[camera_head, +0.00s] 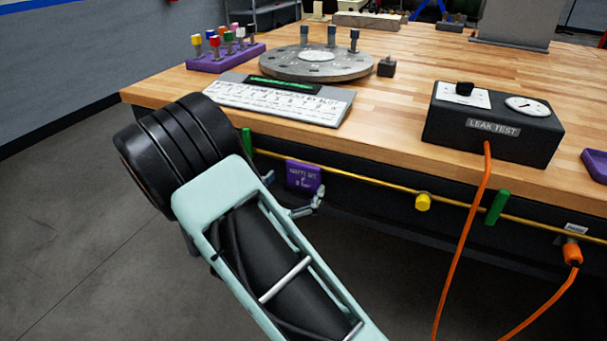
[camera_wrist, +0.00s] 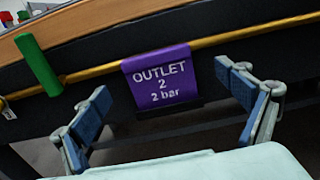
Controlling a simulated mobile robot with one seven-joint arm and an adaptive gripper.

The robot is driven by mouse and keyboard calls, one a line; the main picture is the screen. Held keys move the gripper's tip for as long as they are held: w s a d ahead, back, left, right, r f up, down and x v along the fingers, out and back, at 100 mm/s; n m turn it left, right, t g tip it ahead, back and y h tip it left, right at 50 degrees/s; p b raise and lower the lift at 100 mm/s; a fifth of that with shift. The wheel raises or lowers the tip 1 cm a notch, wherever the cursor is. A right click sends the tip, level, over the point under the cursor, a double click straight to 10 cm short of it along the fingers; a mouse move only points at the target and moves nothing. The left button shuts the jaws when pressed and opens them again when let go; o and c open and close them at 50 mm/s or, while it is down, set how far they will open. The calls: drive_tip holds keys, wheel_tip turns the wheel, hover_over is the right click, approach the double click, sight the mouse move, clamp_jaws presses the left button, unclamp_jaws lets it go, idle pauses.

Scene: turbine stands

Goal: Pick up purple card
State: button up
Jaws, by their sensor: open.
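The purple card (camera_wrist: 160,62) hangs from the yellow pipe along the dark front of the workbench. It reads "OUTLET 2, 2 bar" in the wrist view. It also shows in the head view (camera_head: 303,176), just below the bench edge. My gripper (camera_wrist: 164,90) is open and empty, facing the card. In the wrist view the card appears between the two blue-padded fingers, with a gap on each side. In the head view my gripper (camera_head: 291,196) is close to the card; whether the fingertips reach past its face I cannot tell.
The yellow pipe (camera_head: 375,183) runs along the bench front with green handles (camera_head: 497,207) and a yellow knob (camera_head: 423,202). An orange hose (camera_head: 466,235) hangs from the leak test box (camera_head: 493,125).

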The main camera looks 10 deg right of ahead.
sight(303, 171)
drive_tip(key=b+x, duration=0.1)
drive_tip(key=x, duration=0.3)
drive_tip(key=shift+w, duration=0.3)
drive_tip(key=shift+a+r, duration=0.1)
drive_tip(key=c, duration=1.1)
